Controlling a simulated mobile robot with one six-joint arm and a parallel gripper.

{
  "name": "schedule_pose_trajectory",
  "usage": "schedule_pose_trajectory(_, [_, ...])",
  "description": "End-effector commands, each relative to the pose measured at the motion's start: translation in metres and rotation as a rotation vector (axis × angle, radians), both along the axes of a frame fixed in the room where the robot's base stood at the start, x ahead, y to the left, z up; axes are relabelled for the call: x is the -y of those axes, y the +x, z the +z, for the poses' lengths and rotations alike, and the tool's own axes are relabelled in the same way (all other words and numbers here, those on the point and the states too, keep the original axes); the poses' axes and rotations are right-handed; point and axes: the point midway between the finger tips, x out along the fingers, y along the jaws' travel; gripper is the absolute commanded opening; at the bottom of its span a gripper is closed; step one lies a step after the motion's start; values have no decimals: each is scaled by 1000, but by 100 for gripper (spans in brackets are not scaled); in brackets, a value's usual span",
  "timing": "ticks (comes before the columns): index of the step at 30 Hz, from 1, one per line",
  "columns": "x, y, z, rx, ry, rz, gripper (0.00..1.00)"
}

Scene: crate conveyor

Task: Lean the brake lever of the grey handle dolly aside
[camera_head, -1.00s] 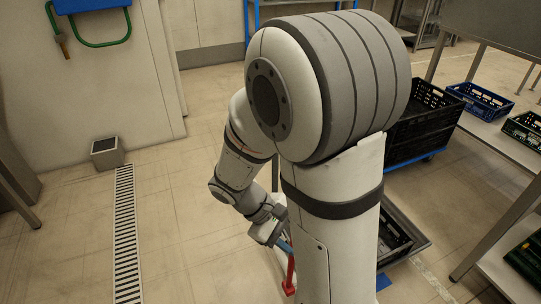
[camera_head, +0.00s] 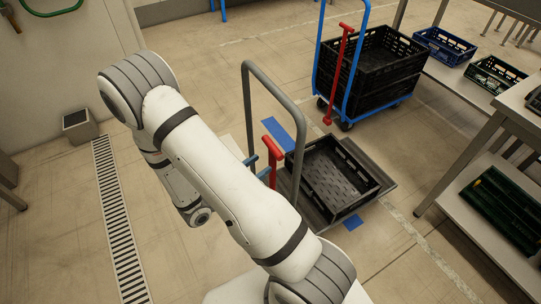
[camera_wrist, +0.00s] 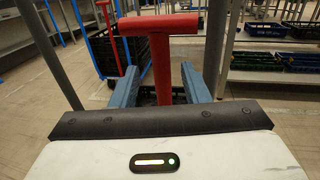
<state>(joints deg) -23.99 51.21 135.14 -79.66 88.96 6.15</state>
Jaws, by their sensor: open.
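The grey handle dolly has a grey hoop handle (camera_head: 248,95) and a low dark deck with an empty-looking black crate (camera_head: 340,178) on it. Its red brake lever (camera_head: 273,131) stands beside the handle, roughly upright. In the wrist view the red lever (camera_wrist: 160,50) has a T-shaped top and its shaft runs down between my blue fingers. My gripper (camera_wrist: 160,72) is open, one finger on each side of the shaft, with visible gaps. In the head view my arm partly hides the gripper and the lever's lower part.
A blue-handled dolly (camera_head: 319,45) with stacked black crates and its own red lever (camera_head: 341,62) stands behind. Tables with crates (camera_head: 444,46) line the right. A floor drain (camera_head: 112,215) runs at left. Blue tape (camera_head: 287,135) marks the floor.

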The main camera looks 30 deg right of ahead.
Motion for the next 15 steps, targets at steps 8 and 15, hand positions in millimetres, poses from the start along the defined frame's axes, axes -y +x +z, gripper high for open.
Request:
schedule_pose_trajectory(8, [41, 8, -1, 0, 2, -7, 42])
schedule_pose_trajectory(15, [58, 12, 0, 0, 2, -6, 42])
